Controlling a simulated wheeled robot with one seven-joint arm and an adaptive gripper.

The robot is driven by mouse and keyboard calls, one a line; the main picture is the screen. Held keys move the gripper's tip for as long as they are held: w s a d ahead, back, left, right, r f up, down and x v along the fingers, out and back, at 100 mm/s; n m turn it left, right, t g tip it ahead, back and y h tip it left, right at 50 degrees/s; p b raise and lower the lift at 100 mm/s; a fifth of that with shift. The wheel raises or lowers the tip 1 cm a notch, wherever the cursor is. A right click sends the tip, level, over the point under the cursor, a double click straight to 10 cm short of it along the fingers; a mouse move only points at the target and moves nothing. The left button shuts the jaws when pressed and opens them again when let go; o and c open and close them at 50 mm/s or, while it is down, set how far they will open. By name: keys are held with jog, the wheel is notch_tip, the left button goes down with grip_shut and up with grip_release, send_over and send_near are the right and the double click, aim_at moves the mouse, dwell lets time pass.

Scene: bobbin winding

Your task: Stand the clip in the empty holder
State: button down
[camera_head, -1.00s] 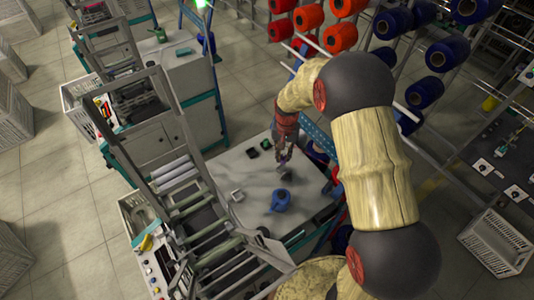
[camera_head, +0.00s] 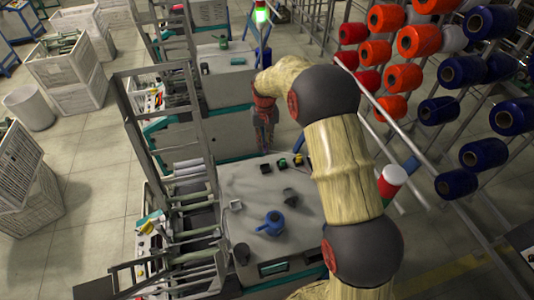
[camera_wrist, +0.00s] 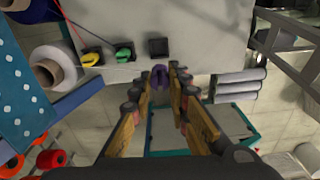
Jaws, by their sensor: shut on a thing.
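A purple clip (camera_wrist: 159,76) is between the fingertips of my gripper (camera_wrist: 160,73) in the wrist view; the gripper is shut on it. In the head view my gripper (camera_head: 265,143) hangs near the far edge of the table, and the clip cannot be made out there. The empty holder (camera_wrist: 158,48) is a small black square block, just beyond the clip in the wrist view and apart from it. It also shows in the head view (camera_head: 266,168). Beside it stand a holder with a green clip (camera_wrist: 124,54) and one with a yellow clip (camera_wrist: 91,59).
A metal frame (camera_head: 187,215) stands left. A rack of red and blue bobbins (camera_head: 440,75) is at right.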

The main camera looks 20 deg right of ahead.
jog(key=shift+s+n, duration=0.25)
jog(key=shift+n, duration=0.05)
jog(key=shift+f, duration=0.15)
jog(key=shift+f+b, duration=1.85)
jog(key=shift+f, duration=1.5)
jog(key=shift+s+f, duration=0.1)
jog(key=shift+f, duration=0.05)
jog(key=shift+f, duration=0.3)
jog(key=shift+f+b, duration=0.15)
jog(key=shift+b, duration=0.15)
jog(key=shift+f, duration=0.3)
jog(key=shift+f+b, duration=0.65)
jog(key=shift+f, duration=0.45)
